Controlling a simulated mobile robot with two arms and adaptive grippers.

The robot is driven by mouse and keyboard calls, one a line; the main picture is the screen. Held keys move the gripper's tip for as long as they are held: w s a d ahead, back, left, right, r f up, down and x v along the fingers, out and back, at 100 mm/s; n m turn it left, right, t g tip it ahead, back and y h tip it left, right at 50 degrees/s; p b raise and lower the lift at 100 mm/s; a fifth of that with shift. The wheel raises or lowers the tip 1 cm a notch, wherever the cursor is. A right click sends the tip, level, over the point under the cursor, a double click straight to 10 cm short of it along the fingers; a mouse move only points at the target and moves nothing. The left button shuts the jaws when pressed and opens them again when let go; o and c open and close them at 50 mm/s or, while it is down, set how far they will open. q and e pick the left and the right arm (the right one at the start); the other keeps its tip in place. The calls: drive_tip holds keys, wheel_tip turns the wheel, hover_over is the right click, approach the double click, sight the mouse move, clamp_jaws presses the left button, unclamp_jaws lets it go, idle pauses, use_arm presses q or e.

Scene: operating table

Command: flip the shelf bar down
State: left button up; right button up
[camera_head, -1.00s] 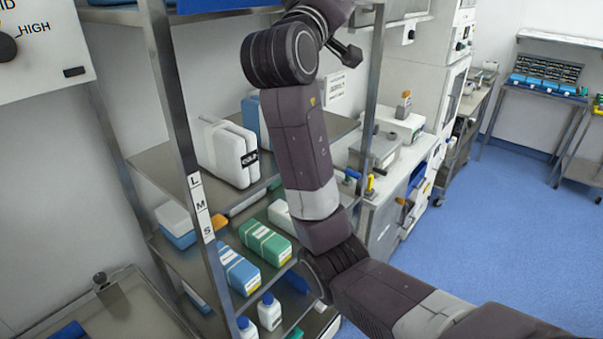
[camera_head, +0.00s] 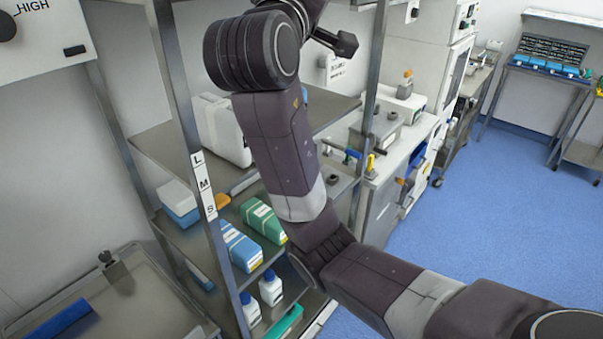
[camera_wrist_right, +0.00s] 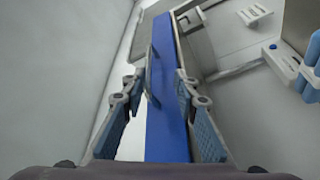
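The metal shelf rack (camera_head: 172,80) stands at the left of centre in the head view, with an L, M, S label on its front post. My right arm reaches up in front of it; its gripper is beyond the top edge there. In the right wrist view, my right gripper (camera_wrist_right: 159,88) is open. A long blue strip (camera_wrist_right: 168,125) runs between its fingers, with a narrow grey bar-like piece (camera_wrist_right: 150,75) in front of it. I cannot tell whether either is the shelf bar, or whether the fingers touch them. My left gripper is out of view.
Blue (camera_head: 240,246) and green (camera_head: 263,221) boxes and white bottles (camera_head: 271,288) stand on the lower shelves. A white container (camera_head: 222,130) is higher up. A metal cart (camera_head: 150,300) is at lower left. Blue floor (camera_head: 490,220) is open at right.

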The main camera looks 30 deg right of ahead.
wheel_tip(320, 180, down, 36)
drive_tip(key=w+a+n+g+y, duration=0.1)
drive_tip(key=a+n+g+y, duration=0.1)
drive_tip(key=y, duration=0.6)
drive_tip(key=shift+w+a+y, duration=0.3)
drive_tip(key=shift+a, duration=0.1)
drive_tip(key=shift+c, duration=0.7)
drive_tip(key=shift+c, duration=0.7)
